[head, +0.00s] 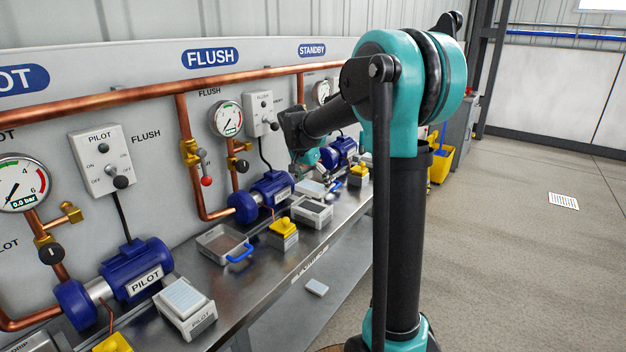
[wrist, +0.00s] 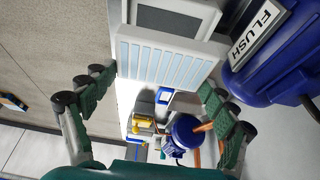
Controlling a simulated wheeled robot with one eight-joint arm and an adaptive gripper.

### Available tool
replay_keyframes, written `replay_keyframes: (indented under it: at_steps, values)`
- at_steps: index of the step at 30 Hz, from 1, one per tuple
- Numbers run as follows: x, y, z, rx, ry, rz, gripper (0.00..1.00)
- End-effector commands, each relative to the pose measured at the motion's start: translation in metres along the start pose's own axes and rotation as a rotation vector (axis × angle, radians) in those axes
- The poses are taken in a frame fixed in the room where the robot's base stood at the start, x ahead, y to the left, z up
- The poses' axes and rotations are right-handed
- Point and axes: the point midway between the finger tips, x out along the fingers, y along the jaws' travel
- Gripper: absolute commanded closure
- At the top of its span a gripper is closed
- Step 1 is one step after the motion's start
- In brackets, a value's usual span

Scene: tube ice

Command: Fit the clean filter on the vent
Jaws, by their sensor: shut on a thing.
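The clean filter is a white panel with pale blue stripes (wrist: 165,64) in the wrist view. My gripper (wrist: 152,98) spans it, with green-padded fingers at its left and right sides. The vent is a light grey box with a dark recessed top (wrist: 172,22), just above the filter in that view and beside the FLUSH motor (wrist: 268,65). The filter lies over or against the vent's near edge; I cannot tell whether they touch. In the head view the vent (head: 312,212) is on the bench, and my gripper (head: 305,168) is just beyond it, partly hidden.
A PILOT box with a striped panel (head: 186,303) stands nearer on the bench. A metal tray with a blue handle (head: 222,243) and a yellow-topped box (head: 283,232) flank the FLUSH motor's front. A pale block (head: 317,288) lies below the bench edge. Open floor is on the right.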

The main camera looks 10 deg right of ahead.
Motion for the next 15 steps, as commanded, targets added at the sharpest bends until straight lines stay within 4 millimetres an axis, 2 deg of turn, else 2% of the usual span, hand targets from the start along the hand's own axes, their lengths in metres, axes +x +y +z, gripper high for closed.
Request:
replay_keyframes:
  at_steps: [15]
  values:
    - [0.037, 0.0, 0.015, -0.002, 0.0, -0.001, 0.44]
